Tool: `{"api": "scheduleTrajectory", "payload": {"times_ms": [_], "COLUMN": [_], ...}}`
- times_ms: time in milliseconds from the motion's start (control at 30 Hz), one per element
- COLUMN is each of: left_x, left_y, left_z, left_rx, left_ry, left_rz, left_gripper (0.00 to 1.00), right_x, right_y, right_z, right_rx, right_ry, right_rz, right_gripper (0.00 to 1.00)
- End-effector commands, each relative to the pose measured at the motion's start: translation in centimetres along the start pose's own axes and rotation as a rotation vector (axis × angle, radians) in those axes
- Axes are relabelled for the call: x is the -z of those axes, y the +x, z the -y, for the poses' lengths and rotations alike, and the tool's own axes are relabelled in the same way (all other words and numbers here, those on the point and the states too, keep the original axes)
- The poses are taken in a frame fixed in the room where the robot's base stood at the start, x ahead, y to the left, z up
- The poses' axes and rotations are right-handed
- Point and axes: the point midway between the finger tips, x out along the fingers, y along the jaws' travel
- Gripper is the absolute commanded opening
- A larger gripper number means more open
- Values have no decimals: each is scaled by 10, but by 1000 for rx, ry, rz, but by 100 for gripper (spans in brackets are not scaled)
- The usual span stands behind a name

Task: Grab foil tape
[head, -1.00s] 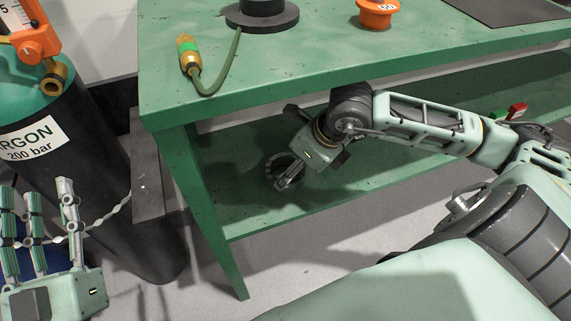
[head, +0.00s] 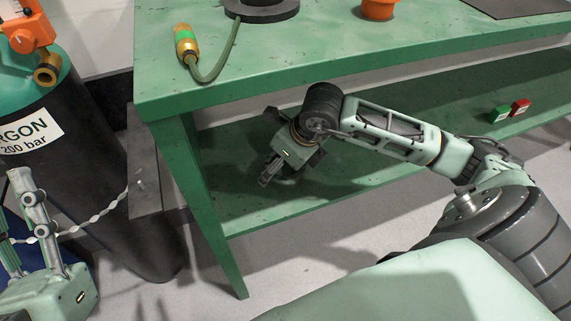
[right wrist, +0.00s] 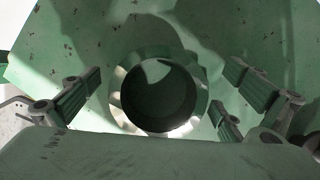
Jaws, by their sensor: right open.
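The foil tape (right wrist: 203,98) is a shiny silvery ring with a dark round hole, lying on the green lower shelf. In the right wrist view it sits between the spread fingers of my right gripper (right wrist: 160,100), with space on both sides and no visible finger contact. Its near edge is close to the gripper's palm edge. In the head view my right gripper (head: 268,178) reaches down over the left end of the shelf and mostly hides the tape. My left gripper (head: 20,225) is at the lower left, fingers apart, empty, partly cut off by the picture edge.
The green bench top (head: 330,50) overhangs the lower shelf (head: 400,150), with a leg (head: 205,210) at left. A black argon cylinder (head: 60,190) stands left of it. A red and green item (head: 510,110) lies farther right on the shelf. A cable connector (head: 187,47) lies on top.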

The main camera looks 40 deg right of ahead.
Motion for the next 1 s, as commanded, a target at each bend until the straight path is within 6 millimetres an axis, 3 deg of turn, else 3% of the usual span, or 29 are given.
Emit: {"api": "scheduleTrajectory", "payload": {"times_ms": [133, 733, 1000], "left_x": [0, 0, 0], "left_y": [0, 0, 0], "left_z": [0, 0, 0], "left_rx": [0, 0, 0], "left_ry": [0, 0, 0], "left_rz": [1, 2, 3], "left_gripper": [40, 40, 40], "right_x": [0, 0, 0], "right_y": [0, 0, -1], "right_z": [0, 0, 0], "right_rx": [0, 0, 0], "right_ry": [0, 0, 0], "right_rz": [0, 0, 1], "right_gripper": [99, 47, 45]}}
